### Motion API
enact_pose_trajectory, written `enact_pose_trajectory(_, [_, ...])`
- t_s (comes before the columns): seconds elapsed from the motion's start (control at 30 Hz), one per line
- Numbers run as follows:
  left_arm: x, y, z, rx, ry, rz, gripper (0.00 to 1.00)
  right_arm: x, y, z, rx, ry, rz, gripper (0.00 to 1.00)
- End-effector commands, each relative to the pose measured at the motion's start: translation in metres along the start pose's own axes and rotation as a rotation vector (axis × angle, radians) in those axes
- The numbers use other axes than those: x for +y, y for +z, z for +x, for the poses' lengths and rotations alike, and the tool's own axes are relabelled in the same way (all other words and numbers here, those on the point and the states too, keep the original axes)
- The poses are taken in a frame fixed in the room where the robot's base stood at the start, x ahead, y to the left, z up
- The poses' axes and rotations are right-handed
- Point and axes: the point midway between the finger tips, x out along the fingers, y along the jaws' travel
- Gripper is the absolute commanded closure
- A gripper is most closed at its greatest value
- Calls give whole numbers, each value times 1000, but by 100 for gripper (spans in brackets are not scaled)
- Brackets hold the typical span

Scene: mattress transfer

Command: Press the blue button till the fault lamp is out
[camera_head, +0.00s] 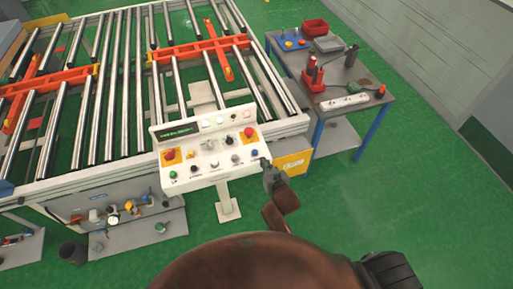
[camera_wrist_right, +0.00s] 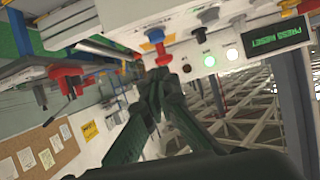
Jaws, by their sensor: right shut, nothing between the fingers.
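The white control panel (camera_head: 207,177) stands on a post in front of the roller conveyor. Its blue button (camera_head: 255,153) is at the lower right corner; a blue knob also shows in the right wrist view (camera_wrist_right: 156,36). My right gripper (camera_head: 265,163) is shut and empty, its tips close beside the blue button; I cannot tell whether they touch. It also shows in the right wrist view (camera_wrist_right: 158,76). I cannot tell which is the fault lamp. My left gripper is out of view.
The display (camera_wrist_right: 277,38) reads PRESS RESET. Red mushroom buttons on yellow plates sit at the panel's left (camera_head: 169,155) and right (camera_head: 248,133). A green button (camera_head: 173,174) is at lower left. The workbench (camera_head: 340,85) stands behind right. Green floor is open on the right.

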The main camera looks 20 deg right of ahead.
Motion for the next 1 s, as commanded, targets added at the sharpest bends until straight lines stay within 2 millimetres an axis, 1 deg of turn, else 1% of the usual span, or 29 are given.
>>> enact_pose_trajectory(0.03, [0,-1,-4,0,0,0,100,-1,-15,-4,17,1,6,100])
enact_pose_trajectory(0.1, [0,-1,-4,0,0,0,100,-2,-25,-7,30,1,10,100])
enact_pose_trajectory(0.13, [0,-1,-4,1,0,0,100,-2,-26,-7,33,1,11,100])
enact_pose_trajectory(0.43, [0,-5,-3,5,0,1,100,-2,-26,-6,34,1,10,100])
enact_pose_trajectory(0.57, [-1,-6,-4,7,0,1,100,-2,-27,0,34,1,10,100])
enact_pose_trajectory(0.67, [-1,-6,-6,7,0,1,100,-3,-28,13,35,0,9,100])
enact_pose_trajectory(1.0, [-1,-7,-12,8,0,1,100,-3,-30,78,34,0,9,100])
